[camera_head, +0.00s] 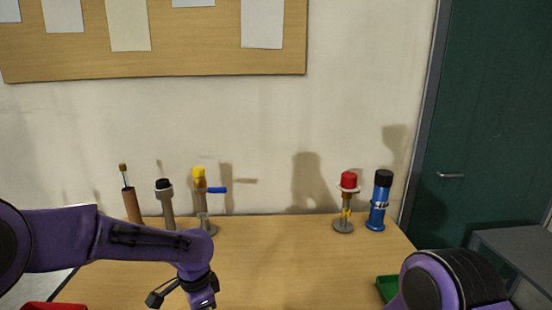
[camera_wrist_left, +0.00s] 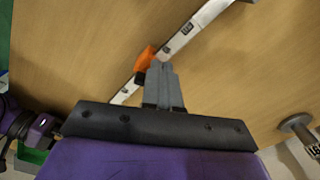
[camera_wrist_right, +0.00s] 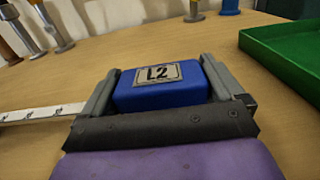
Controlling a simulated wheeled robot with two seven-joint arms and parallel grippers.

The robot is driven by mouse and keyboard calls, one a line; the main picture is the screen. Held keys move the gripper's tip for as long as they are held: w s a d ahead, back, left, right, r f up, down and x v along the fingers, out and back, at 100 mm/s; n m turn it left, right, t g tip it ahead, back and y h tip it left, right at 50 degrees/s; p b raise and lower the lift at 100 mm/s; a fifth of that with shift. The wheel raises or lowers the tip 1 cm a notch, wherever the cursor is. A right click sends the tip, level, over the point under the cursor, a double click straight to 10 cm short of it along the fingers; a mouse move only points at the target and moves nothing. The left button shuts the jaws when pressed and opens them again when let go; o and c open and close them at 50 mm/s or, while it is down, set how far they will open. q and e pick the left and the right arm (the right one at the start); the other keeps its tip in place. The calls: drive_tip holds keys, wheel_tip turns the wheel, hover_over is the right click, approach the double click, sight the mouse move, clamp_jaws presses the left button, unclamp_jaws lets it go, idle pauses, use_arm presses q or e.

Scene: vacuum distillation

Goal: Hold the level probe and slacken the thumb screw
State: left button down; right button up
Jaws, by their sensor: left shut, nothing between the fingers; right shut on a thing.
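A pale strip with dark marks (camera_wrist_left: 187,30), probably the level probe, crosses the left wrist view diagonally above the wooden table. A small orange piece (camera_wrist_left: 145,58), probably the thumb screw, sits on it. My left gripper (camera_wrist_left: 160,68) is shut and empty, its fingertips right beside the orange piece; I cannot tell whether they touch. In the right wrist view my right gripper (camera_wrist_right: 160,68) is shut on a blue block (camera_wrist_right: 160,95) labelled L2. The pale strip (camera_wrist_right: 45,113) shows to its left; whether it joins the block is hidden.
At the table's back stand a red-topped post (camera_head: 348,182), a blue cylinder (camera_head: 380,200), a yellow-topped post (camera_head: 199,178) and other upright tools. A green tray (camera_wrist_right: 285,60) lies right of my right gripper. The table's middle (camera_head: 280,260) is clear.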

use_arm(q)
drive_tip(key=shift+s+d, duration=0.1)
drive_tip(key=shift+s, duration=0.15)
drive_tip(key=shift+s+d, duration=0.4)
drive_tip(key=shift+s, duration=0.05)
idle(0.4)
drive_tip(key=shift+s+a, duration=0.15)
drive_tip(key=shift+s, duration=0.15)
wheel_tip(320, 180, up, 6)
idle(0.3)
drive_tip(key=shift+a, duration=0.1)
